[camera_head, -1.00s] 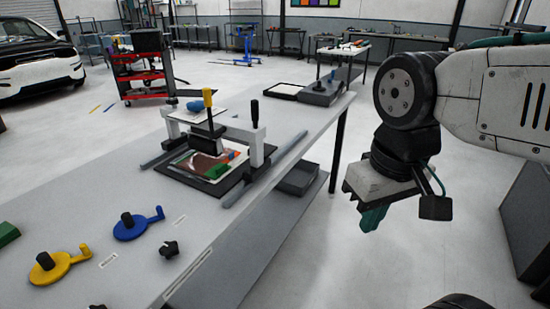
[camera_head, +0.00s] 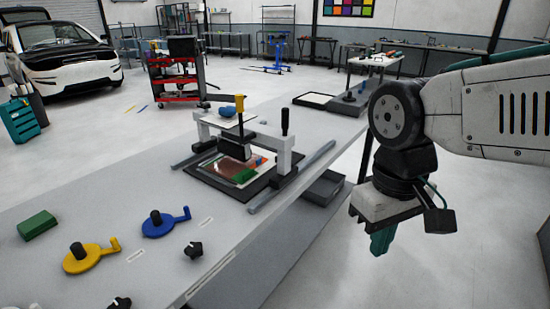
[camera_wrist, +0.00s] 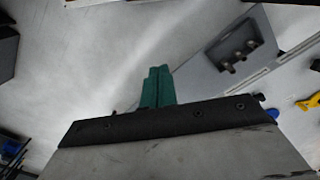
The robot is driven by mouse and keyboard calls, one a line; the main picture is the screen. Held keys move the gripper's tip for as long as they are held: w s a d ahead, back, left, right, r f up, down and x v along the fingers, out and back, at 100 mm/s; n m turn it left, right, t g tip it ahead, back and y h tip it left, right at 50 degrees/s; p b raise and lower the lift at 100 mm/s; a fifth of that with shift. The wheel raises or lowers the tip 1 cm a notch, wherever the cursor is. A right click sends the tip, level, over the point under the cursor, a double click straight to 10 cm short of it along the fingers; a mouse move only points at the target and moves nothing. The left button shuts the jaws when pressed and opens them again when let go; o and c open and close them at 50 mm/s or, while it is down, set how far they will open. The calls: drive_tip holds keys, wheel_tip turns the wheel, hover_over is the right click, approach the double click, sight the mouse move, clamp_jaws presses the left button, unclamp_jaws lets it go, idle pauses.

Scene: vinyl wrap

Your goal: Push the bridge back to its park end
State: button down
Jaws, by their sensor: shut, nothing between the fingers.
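The bridge (camera_head: 208,125) is a light grey gantry that spans a dark bed (camera_head: 212,183) on the long grey table. It carries a black block with a yellow-topped handle (camera_head: 239,103) and a black upright handle (camera_head: 285,122) at its right end. Rails (camera_head: 303,172) run along both sides of the bed. A print with green, red and dark patches lies on the bed, partly under the bridge. My gripper (camera_head: 382,240) has teal fingers that are shut and empty. It hangs off the table's right side, apart from the bridge. The wrist view shows the closed fingers (camera_wrist: 158,87).
A yellow crank piece (camera_head: 82,262), a blue one (camera_head: 160,227), black knobs (camera_head: 193,250) and a green block (camera_head: 37,225) lie on the near table. A grey bin (camera_head: 325,188) sits beside the table's right edge. Floor right of the table is clear.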

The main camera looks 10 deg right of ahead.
drive_tip(key=w+a+f+n+t+h, duration=0.1)
drive_tip(key=w+a+f+n+h, duration=0.3)
drive_tip(key=w, duration=0.3)
drive_tip(key=w+a+f+n+h, duration=0.1)
drive_tip(key=w+f+n+h, duration=0.1)
drive_tip(key=w+n+h, duration=0.35)
drive_tip(key=w+a+f+n+t+h, duration=0.1)
drive_tip(key=w+a+f+n+h, duration=0.15)
drive_tip(key=w+n, duration=0.4)
drive_tip(key=w+a+r+n+t+h, duration=0.1)
drive_tip(key=w+a+r+n+t, duration=0.1)
drive_tip(key=w+a+n+t, duration=0.85)
drive_tip(key=w+d+m, duration=0.2)
drive_tip(key=w+d, duration=0.8)
drive_tip(key=w, duration=0.3)
drive_tip(key=shift+w+g+h, duration=0.25)
drive_tip(key=shift+g+h, duration=0.05)
drive_tip(key=shift+g, duration=0.05)
